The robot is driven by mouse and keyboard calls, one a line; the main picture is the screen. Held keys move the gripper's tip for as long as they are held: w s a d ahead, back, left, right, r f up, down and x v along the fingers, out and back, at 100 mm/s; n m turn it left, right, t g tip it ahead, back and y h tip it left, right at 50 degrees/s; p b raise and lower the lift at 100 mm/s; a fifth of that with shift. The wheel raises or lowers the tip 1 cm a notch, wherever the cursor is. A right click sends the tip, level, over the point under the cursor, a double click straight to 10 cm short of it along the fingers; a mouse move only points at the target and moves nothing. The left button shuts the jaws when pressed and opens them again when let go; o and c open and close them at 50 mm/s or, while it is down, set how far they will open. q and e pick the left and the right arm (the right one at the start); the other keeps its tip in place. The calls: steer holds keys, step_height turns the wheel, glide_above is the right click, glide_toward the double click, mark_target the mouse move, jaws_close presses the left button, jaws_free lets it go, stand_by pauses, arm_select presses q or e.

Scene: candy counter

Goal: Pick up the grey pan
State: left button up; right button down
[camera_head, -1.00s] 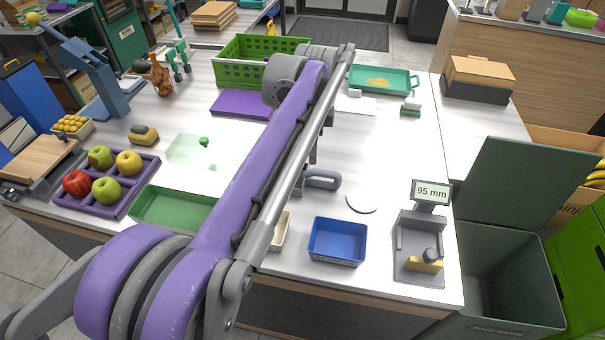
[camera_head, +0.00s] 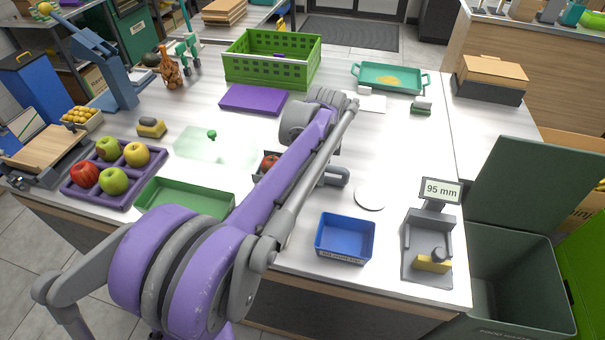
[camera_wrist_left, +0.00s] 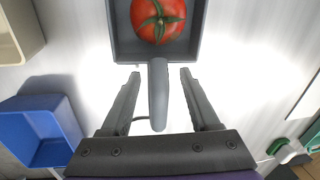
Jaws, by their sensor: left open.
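The grey pan (camera_wrist_left: 121,48) is a dark square dish with a grey handle (camera_wrist_left: 158,95), and a red tomato (camera_wrist_left: 158,18) lies in it. In the head view my arm covers most of the pan; the tomato (camera_head: 269,162) shows left of the arm and the handle end (camera_head: 336,177) right of it. My left gripper (camera_wrist_left: 160,72) is open, its two fingers on either side of the handle with a gap at each side. Its fingertips are near where the handle meets the pan. In the head view my arm hides the fingers. My right gripper is not in view.
A blue tray (camera_head: 345,220), a white disc (camera_head: 370,196) and a gauge reading 95 mm (camera_head: 428,240) stand to the right. A green tray (camera_head: 150,192) and a purple fruit tray (camera_head: 75,190) lie left. A green crate (camera_head: 235,70) and teal tray (camera_head: 357,72) stand behind.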

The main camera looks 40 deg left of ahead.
arm_select(q)
jaws_close()
steer(key=shift+r, duration=0.1)
stand_by(0.4)
